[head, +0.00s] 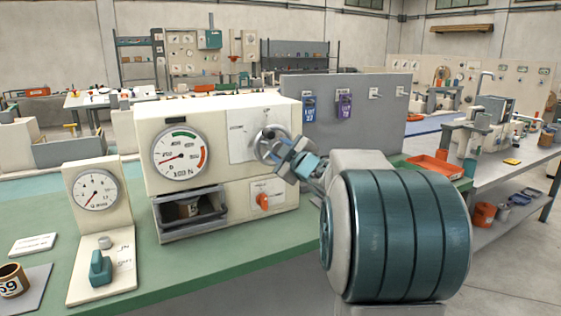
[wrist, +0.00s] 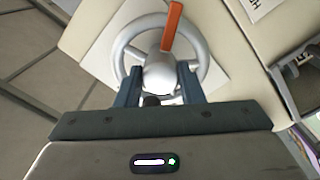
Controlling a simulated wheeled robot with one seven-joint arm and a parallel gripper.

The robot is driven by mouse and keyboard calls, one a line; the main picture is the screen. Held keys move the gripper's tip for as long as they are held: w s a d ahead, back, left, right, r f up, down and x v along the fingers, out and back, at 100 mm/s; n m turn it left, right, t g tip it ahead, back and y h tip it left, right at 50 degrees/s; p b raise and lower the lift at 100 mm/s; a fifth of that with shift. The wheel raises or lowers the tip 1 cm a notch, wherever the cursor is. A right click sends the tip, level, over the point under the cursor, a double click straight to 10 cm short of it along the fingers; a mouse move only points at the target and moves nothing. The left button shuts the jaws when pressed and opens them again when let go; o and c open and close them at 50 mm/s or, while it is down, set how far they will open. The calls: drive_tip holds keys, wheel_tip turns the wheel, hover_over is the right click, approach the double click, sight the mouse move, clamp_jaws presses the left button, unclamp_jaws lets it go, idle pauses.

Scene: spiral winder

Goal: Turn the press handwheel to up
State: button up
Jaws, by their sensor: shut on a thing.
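The press handwheel (head: 267,143) is a silver ring on the right part of the cream press front (head: 176,117). In the wrist view the handwheel (wrist: 123,40) shows its round hub (wrist: 160,73) and an orange pointer (wrist: 172,27) that points to the top of that picture. My gripper (head: 283,150) is at the wheel, its blue-grey fingers on either side of the hub in the wrist view (wrist: 158,82). It is shut on the handwheel. In the head view my gripper covers part of the wheel, and the pointer cannot be made out there.
The press also has a round gauge (head: 181,155), an orange knob (head: 263,202) and an open bay with a handle (head: 190,212). A second gauge panel (head: 96,190) stands to the left on the green bench (head: 235,256). A grey panel with tags (head: 345,100) stands behind my arm.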

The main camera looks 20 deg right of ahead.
drive_tip(key=shift+a+r+n+b, duration=0.1)
drive_tip(key=shift+n+b, duration=4.35)
drive_tip(key=shift+n, duration=2.9)
drive_tip(key=shift+a+n+b, duration=0.1)
drive_tip(key=shift+n+b, duration=4.35)
drive_tip(key=shift+n, duration=2.9)
drive_tip(key=o, duration=1)
drive_tip(key=shift+r, duration=0.1)
